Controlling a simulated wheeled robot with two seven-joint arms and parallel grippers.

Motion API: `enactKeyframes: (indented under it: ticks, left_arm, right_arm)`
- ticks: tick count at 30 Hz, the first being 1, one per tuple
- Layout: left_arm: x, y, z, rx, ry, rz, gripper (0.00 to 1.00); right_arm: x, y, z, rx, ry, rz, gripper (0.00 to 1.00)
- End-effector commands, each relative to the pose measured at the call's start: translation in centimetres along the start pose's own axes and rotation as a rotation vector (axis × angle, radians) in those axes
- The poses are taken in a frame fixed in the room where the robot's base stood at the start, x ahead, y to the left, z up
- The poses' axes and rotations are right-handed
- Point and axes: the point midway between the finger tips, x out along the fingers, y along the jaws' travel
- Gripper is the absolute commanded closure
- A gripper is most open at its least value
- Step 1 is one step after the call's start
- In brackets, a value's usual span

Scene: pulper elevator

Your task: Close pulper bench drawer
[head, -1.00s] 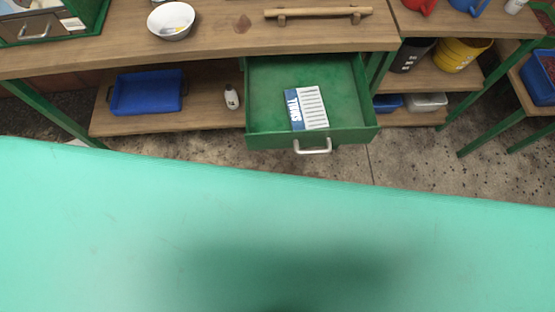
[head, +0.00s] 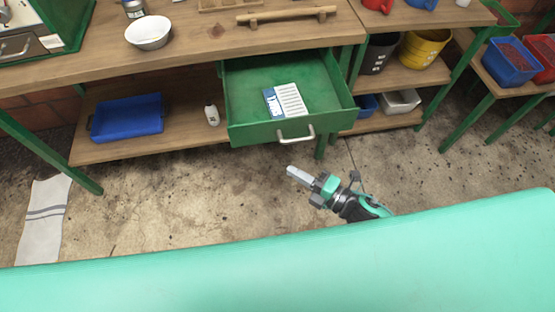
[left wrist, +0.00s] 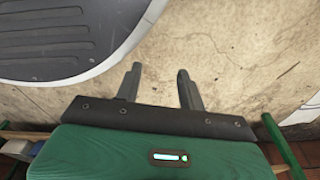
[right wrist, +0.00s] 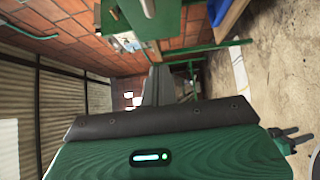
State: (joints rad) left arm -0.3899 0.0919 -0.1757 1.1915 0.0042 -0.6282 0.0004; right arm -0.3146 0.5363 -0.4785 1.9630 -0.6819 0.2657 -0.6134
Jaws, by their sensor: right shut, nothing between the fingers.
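The green pulper bench drawer (head: 245,134) stands pulled out below the wooden bench top in the head view. Its silver handle (head: 297,137) is on the front panel. A white and blue printed card or pack (head: 287,100) lies inside the drawer. My right gripper (head: 291,170) is below and in front of the handle, apart from it, with its fingers together and empty. The shut fingers also show in the right wrist view (right wrist: 158,85). My left gripper (left wrist: 158,86) shows only in its wrist view, open and empty above the floor.
A white bowl (head: 149,33) is on the bench top (head: 205,55). A cloth (head: 45,215) lies at the left. The floor before the drawer is clear.

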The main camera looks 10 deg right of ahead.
Motion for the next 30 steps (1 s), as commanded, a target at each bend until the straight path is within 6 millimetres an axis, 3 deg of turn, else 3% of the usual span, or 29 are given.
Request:
enactKeyframes:
  ticks: [17, 24, 30]
  left_arm:
    - [2.0, -0.7, 4.8, 0.01, -0.01, -0.008, 0.6]
    - [1.9, -0.6, 5.4, 0.011, -0.013, -0.007, 0.6]
    - [1.9, -0.6, 5.5, 0.011, -0.013, -0.007, 0.6]
  right_arm:
    - [9.8, 0.2, 0.2, 0.003, -0.003, 0.0, 1.0]
    - [11.7, 0.0, 2.4, 0.004, -0.003, -0.002, 1.0]
    - [12.3, -0.1, 2.9, 0.004, -0.003, -0.002, 1.0]
